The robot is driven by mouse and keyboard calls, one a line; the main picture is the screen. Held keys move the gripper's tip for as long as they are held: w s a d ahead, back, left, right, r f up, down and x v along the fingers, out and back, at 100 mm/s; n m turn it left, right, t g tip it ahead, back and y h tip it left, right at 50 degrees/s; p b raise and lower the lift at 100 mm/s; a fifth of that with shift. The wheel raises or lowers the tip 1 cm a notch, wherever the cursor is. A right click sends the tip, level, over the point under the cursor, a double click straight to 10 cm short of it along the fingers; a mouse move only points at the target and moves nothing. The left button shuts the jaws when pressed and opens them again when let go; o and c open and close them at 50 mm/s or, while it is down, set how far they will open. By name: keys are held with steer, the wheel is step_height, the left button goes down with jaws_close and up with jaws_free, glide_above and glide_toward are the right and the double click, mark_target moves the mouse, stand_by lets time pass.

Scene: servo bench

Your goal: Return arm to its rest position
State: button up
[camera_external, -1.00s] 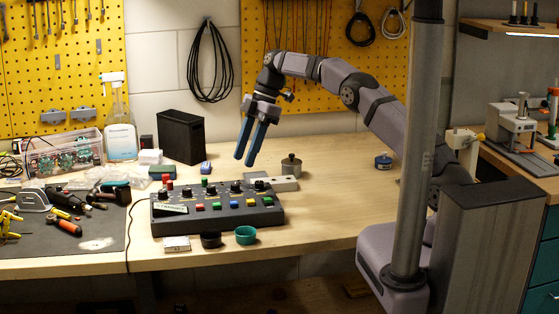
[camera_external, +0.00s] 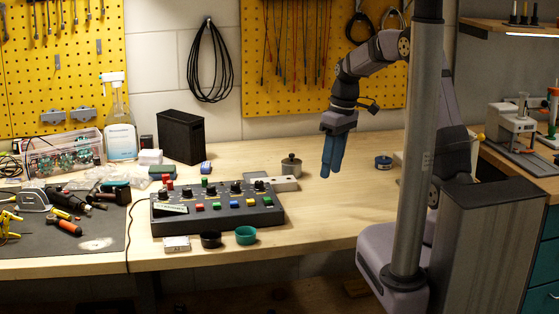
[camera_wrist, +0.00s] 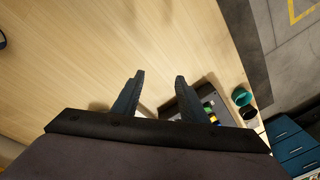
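My gripper (camera_external: 328,172) points down over the bare bench, to the right of the black control box (camera_external: 219,219). In the wrist view my gripper's two blue fingers (camera_wrist: 160,76) are spread apart with only bench and part of the control box behind them. The gripper is open and empty. My arm bends back toward its base on the right, partly hidden by the grey post.
A small metal pot (camera_external: 291,166) and a blue-topped round tin (camera_external: 383,162) stand on the wooden bench (camera_external: 330,215) near the gripper. A teal cup (camera_external: 246,235) and a black cup (camera_external: 210,240) sit at the front edge. The bench's right half is mostly clear.

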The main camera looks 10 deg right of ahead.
steer(key=s+d+f+m+h, duration=0.1)
steer(key=s+d+f+m, duration=0.2)
steer(key=s, duration=0.6)
steer(key=s+d+f+m, duration=0.3)
steer(key=s+d+m, duration=0.2)
steer(key=s+d, duration=0.3)
steer(key=shift+s+d+m+h, duration=0.3)
steer(key=shift+s+h, duration=0.1)
steer(key=shift+s, duration=0.45)
steer(key=shift+f, duration=0.1)
stand_by(1.0)
